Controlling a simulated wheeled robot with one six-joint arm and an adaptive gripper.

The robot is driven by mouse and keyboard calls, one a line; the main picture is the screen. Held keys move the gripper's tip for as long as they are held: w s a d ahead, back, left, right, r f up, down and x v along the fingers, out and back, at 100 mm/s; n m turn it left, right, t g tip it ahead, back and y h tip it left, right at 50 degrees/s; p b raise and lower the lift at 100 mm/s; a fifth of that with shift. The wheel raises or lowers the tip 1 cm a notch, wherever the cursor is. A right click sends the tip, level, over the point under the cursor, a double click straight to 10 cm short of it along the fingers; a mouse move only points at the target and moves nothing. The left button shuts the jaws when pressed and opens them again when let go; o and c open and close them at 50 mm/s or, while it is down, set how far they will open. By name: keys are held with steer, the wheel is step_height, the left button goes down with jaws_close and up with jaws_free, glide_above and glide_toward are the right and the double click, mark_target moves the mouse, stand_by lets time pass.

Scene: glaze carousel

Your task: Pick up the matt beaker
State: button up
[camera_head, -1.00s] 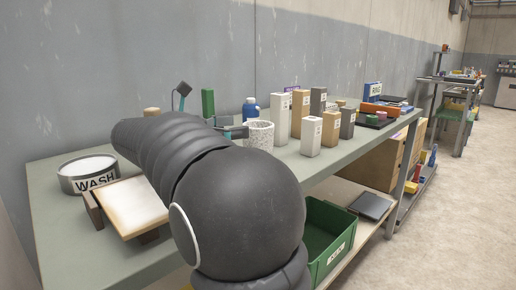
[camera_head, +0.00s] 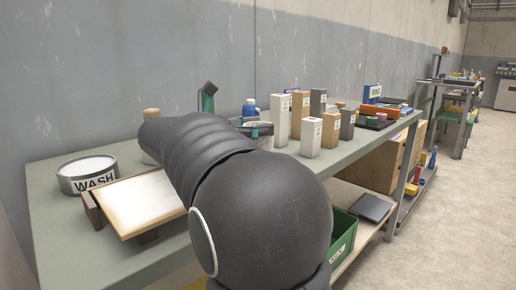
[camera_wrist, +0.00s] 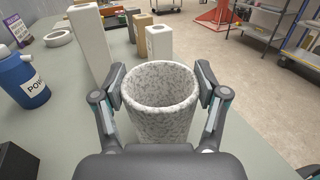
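A beaker (camera_wrist: 163,112) with a dull white surface and grey speckles stands upright and looks empty in the wrist view. My gripper (camera_wrist: 160,86) has its two fingers spread on either side of the beaker, close to its rim. The fingers look open; whether the pads touch the wall is hard to tell. In the head view the beaker (camera_head: 266,143) is mostly hidden behind my arm and a finger.
Tall boxes (camera_head: 282,118) stand just beyond the beaker. A blue bottle (camera_wrist: 24,82) is to its left. A round WASH tin (camera_head: 88,178) and a tilted board (camera_head: 138,203) lie at the near left of the bench. A green crate (camera_head: 343,234) is below.

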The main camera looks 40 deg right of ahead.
steer(key=c, duration=0.5)
steer(key=shift+r, duration=0.15)
